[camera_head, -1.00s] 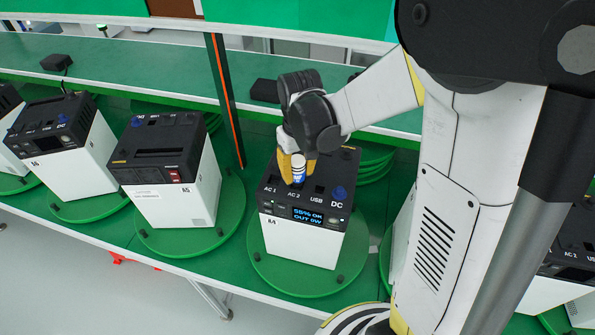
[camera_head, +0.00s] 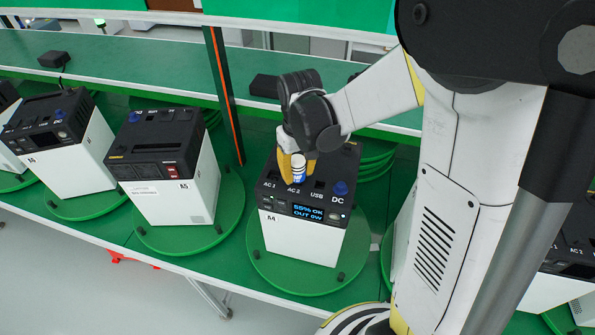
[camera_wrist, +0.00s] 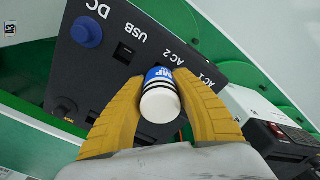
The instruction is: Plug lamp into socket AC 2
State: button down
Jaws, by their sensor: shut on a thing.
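My gripper (camera_head: 298,165) has its yellow fingers shut on the lamp (camera_head: 299,172), a small white cylinder with a blue band. In the wrist view the lamp (camera_wrist: 160,100) sits between both fingers, its white end toward the camera. The lamp is over the black top of power station A4 (camera_head: 300,233), directly behind the AC 2 label (camera_wrist: 161,54). The lamp and fingers hide the AC 2 socket, so I cannot tell whether the lamp is in it. The station's display (camera_head: 307,213) reads 55% OK, OUT 0W.
A blue knob (camera_head: 341,188) stands by the DC label, with a USB port (camera_wrist: 123,53) between it and AC 2. Station A5 (camera_head: 172,200) stands to the left on its own green turntable (camera_head: 225,215). A dark post (camera_head: 222,95) rises behind.

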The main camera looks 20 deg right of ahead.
jog(key=shift+f, duration=0.25)
jog(key=c, duration=1.2)
grip_release()
jog(key=shift+o, duration=1.1)
jog(key=shift+a, duration=0.1)
